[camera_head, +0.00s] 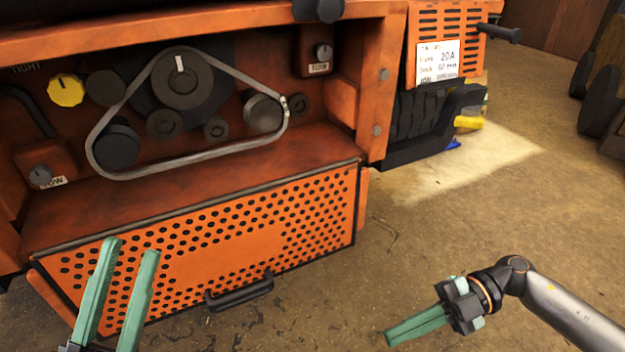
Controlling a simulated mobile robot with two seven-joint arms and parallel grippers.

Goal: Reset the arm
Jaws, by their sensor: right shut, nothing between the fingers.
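My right gripper (418,327) is over the floor at the lower right, its green fingers together and empty, pointing left. Its arm comes in from the right edge. My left gripper (128,247) is at the lower left, with its two green fingers apart and nothing visible between them. Its fingers stand in front of the orange perforated panel (215,255). I cannot tell whether they touch it. The rest of my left arm is out of the picture.
The orange machine (378,90) fills the left and top, with a grey belt (210,157) around several pulleys and a yellow knob (65,90). The panel hangs down, its black handle (240,292) low. An orange flap (450,35) is at upper right.

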